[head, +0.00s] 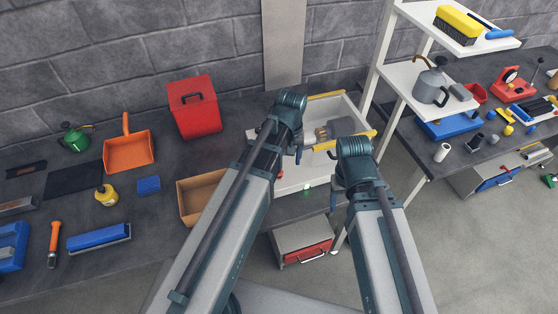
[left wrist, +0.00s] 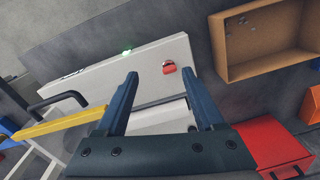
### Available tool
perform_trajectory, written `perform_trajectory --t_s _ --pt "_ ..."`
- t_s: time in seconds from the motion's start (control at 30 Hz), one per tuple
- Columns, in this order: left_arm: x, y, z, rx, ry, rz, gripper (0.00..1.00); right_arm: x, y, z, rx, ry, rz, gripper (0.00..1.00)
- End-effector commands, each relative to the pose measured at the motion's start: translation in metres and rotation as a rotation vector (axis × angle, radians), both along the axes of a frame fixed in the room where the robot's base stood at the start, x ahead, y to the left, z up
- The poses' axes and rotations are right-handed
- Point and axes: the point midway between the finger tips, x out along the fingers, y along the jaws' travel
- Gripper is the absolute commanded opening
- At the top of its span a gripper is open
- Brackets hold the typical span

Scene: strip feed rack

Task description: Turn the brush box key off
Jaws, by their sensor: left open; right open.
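The brush box is white (head: 292,183), with yellow bars, and stands on the bench behind my two forearms in the head view. Its white face (left wrist: 100,68) fills the middle of the left wrist view. A small red key (left wrist: 169,67) sits on that face, beside a lit green lamp (left wrist: 127,52). The lamp also shows in the head view (head: 306,188). My left gripper (left wrist: 161,76) is open, with the key in line between its fingertips; I cannot tell whether they touch it. My right gripper (head: 337,195) is low at the box's right front, its fingers mostly hidden.
An open cardboard tray (head: 187,205) stands just left of the box, with a red bin (head: 194,105) behind it. A white shelf (head: 403,78) rises at the right. A cabinet with a red front (head: 308,252) is below. An orange dustpan (head: 128,153) lies further left.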

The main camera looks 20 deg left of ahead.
Motion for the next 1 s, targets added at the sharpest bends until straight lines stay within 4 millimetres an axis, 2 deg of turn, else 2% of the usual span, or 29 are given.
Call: perform_trajectory --t_s 0.03,0.13,0.23,0.47,0.67,1.0 --pt "0.018 0.013 0.017 -0.009 -0.005 0.08 0.7 0.0 0.0 0.017 0.0 0.0 -0.001 0.65" --pt "0.031 0.03 0.024 -0.02 -0.012 0.191 0.7 0.0 0.0 0.024 0.001 0.0 -0.002 0.65" --pt "0.035 0.036 0.024 -0.024 -0.015 0.236 0.7 0.0 0.0 0.024 0.001 0.0 -0.003 0.65" --pt "0.034 0.035 0.018 -0.025 -0.015 0.239 0.7 0.0 0.0 0.019 0.001 0.0 -0.002 0.65" --pt "0.034 0.035 0.004 -0.025 -0.015 0.237 0.7 0.0 0.0 0.004 0.0 0.0 0.0 0.65" --pt "0.034 0.035 -0.043 -0.024 -0.015 0.236 0.7 0.0 0.0 -0.042 -0.002 0.0 0.01 0.65"
